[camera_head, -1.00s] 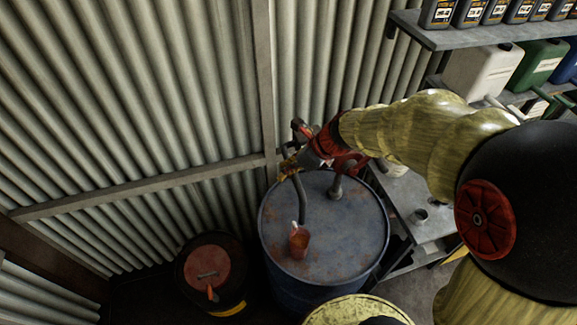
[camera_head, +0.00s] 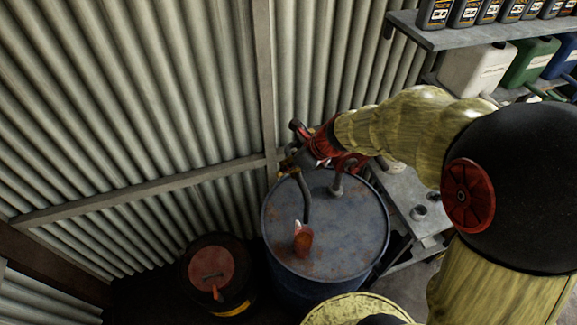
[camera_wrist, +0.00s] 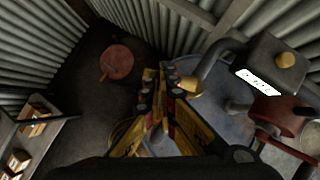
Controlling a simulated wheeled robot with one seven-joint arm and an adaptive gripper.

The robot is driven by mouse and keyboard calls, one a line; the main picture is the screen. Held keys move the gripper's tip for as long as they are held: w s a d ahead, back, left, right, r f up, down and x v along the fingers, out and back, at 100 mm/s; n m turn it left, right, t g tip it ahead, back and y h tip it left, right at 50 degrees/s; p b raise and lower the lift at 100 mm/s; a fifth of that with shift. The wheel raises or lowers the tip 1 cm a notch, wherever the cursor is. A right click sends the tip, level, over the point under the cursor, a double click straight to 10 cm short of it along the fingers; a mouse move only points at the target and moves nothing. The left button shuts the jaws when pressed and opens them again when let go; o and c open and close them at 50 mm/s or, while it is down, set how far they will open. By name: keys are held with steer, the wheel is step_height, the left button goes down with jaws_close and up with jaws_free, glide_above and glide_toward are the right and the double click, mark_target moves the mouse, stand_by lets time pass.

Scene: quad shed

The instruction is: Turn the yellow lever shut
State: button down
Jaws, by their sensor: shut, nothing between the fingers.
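A yellow piece (camera_wrist: 189,84), which looks like the lever, sits at the end of a curved grey pipe just right of my fingertips in the wrist view. I cannot tell whether it touches them, or how far it is turned. My gripper (camera_wrist: 155,78) is shut and empty, its yellow and black fingers pointing forward. In the head view, my gripper is mostly hidden behind the grey spout and red parts above the drum. The blue drum (camera_head: 335,240) stands below the spout.
An orange-filled clear vessel (camera_head: 303,240) stands on the drum top under the spout. A dark bin with a red lid (camera_head: 212,265) stands to the left. A metal bench (camera_head: 410,195) is right of the drum. Corrugated walls (camera_head: 120,100) close off the back.

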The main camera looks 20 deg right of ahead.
steer(key=shift+w+a, duration=0.1)
steer(key=shift+w, duration=0.05)
stand_by(0.4)
steer(key=shift+w+d, duration=0.4)
steer(key=shift+d, duration=0.3)
